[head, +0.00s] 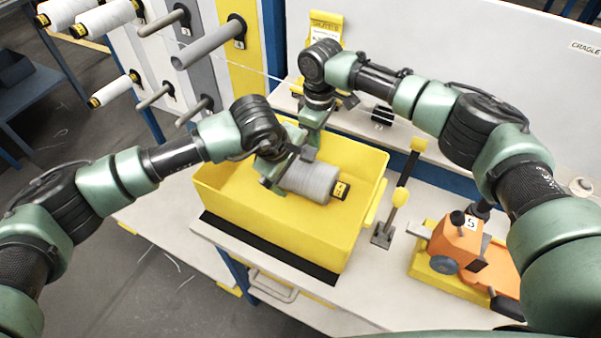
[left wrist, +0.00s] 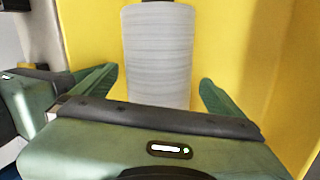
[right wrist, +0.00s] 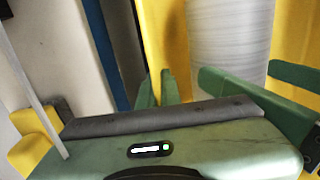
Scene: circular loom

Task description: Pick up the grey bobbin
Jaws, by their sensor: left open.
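The grey bobbin (head: 312,182), wound with grey thread and with a yellow-and-black end, lies in the yellow bin (head: 300,248). My left gripper (head: 287,168) is open over the bin at the bobbin's near-left end. In the left wrist view the bobbin (left wrist: 160,50) appears between the two spread fingers (left wrist: 157,92), with a gap on each side. My right gripper (head: 308,125) is at the bin's back edge, its fingers (right wrist: 158,88) close together with nothing clearly held. The right wrist view also shows the bobbin (right wrist: 230,45) beside the left gripper's green fingers.
White bobbins (head: 65,12) and bare pegs (head: 205,48) are on the rack at the left. An orange machine (head: 458,242) on a yellow base stands right of the bin. The white table (head: 375,300) is clear in front.

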